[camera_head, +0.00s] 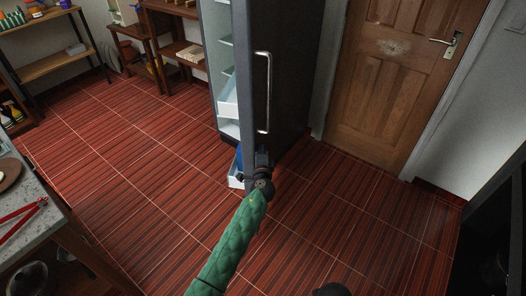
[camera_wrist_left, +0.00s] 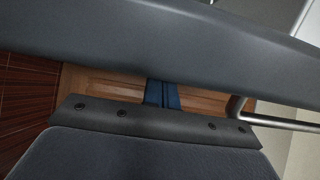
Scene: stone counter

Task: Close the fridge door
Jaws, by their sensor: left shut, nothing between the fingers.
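The fridge (camera_head: 226,60) is tall, with a dark outer side and a pale interior. Its door stands open, and shelves and white bins show at the left. The dark door panel (camera_head: 284,70) carries a long vertical metal handle (camera_head: 264,92). My left gripper (camera_head: 262,160) is low at the door's bottom, below the handle; contact is unclear. In the left wrist view its blue fingers (camera_wrist_left: 163,94) are together with nothing between them. A wide grey panel crosses above them, and a metal bar, apparently the handle (camera_wrist_left: 275,121), is at the right. My right gripper is out of view.
Red tiled floor (camera_head: 130,190) is clear left of the fridge. A closed wooden door (camera_head: 390,75) is at the right. A counter (camera_head: 30,215) with red tongs is at the left edge. Wooden shelves (camera_head: 50,62) and a small table (camera_head: 170,70) stand at the back.

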